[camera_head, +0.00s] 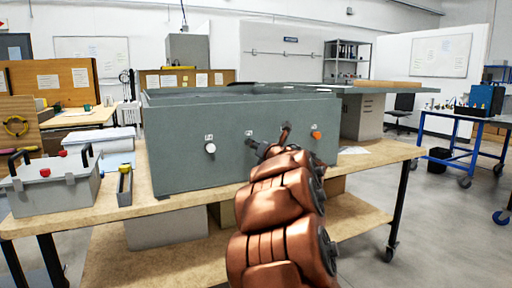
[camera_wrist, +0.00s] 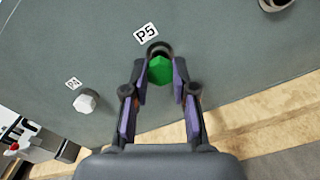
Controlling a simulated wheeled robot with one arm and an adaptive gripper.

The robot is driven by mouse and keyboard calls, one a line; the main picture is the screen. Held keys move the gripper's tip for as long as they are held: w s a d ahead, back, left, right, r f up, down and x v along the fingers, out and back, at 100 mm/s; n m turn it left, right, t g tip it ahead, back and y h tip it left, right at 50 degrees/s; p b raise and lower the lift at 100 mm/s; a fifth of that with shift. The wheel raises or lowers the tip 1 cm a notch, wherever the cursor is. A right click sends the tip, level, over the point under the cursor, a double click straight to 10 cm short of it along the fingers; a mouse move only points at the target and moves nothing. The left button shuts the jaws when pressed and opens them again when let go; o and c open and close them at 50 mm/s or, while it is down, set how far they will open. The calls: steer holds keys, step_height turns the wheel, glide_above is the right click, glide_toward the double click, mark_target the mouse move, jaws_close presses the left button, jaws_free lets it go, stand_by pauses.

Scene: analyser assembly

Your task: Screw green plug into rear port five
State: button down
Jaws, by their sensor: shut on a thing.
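The green plug (camera_wrist: 159,71) shows in the wrist view between the two fingers of my gripper (camera_wrist: 160,78), which is shut on it. The plug sits right at the dark round port (camera_wrist: 158,48) under the P5 label (camera_wrist: 146,33). How far it is inside the port cannot be told. In the head view my gripper (camera_head: 264,149) is up against the front of the grey analyser box (camera_head: 180,170), and the green plug is hidden there.
A white plug (camera_head: 210,148) sits in the port to the left, labelled P4 in the wrist view (camera_wrist: 73,83). An orange plug (camera_head: 316,135) sits to the right. A grey toolbox (camera_head: 55,190) and a small yellow-and-grey holder (camera_head: 125,186) stand on the bench's left.

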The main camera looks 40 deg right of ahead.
steer(key=shift+w+d, duration=0.2)
steer(key=shift+w, duration=0.45)
stand_by(1.4)
steer(key=c, duration=1.5)
jaws_free()
jaws_close()
